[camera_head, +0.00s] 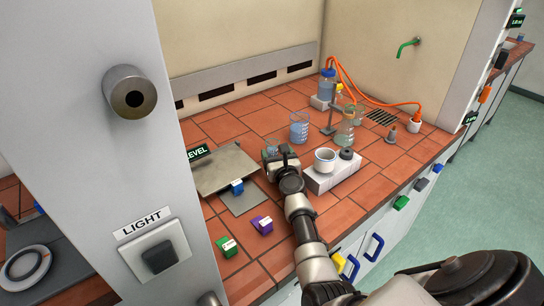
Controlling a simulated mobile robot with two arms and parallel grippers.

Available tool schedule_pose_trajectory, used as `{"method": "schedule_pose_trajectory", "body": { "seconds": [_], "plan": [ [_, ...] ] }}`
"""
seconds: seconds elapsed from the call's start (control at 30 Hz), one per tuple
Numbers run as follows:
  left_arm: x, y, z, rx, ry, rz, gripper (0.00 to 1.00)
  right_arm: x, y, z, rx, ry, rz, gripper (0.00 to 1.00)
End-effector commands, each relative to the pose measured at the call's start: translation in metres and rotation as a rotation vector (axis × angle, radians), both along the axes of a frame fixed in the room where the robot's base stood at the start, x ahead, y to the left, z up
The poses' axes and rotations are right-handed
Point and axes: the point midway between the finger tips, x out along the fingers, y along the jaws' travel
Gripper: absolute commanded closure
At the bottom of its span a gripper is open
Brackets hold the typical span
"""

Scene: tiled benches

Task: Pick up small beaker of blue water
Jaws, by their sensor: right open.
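A small glass beaker (271,146) with a bluish tint stands on the red tiled bench, just beyond my right gripper and partly hidden by it. My right gripper (274,157) is open, its jaws close to this beaker; I cannot tell whether they touch it or are around it. A larger beaker of blue water (299,129) stands upright to the right and behind. My left gripper is out of view.
Metal plates (222,170), with a blue block (237,186), lie left. Purple (262,225) and green (227,245) blocks are nearer. Flasks and orange tubing (375,98) stand behind right.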

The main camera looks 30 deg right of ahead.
Motion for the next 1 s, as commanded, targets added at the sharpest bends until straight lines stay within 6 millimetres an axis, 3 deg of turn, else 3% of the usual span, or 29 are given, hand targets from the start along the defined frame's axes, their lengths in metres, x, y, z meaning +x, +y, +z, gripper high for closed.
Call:
{"method": "schedule_pose_trajectory", "body": {
  "seconds": [0.23,0.47,0.73,0.77,1.0],
  "plan": [
    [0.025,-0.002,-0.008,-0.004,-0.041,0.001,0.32,0.020,-0.007,-0.002,0.000,0.000,0.001,0.27],
    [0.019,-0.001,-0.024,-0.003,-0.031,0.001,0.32,0.049,-0.016,-0.002,-0.001,0.001,0.000,0.27],
    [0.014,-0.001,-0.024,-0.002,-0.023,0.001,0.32,0.053,-0.017,0.001,0.001,0.002,0.000,0.27],
    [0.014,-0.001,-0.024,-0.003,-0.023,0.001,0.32,0.053,-0.017,0.001,0.001,0.002,0.000,0.29],
    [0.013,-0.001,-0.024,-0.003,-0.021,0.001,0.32,0.053,-0.017,0.000,0.001,0.002,0.000,0.66]
  ]
}}
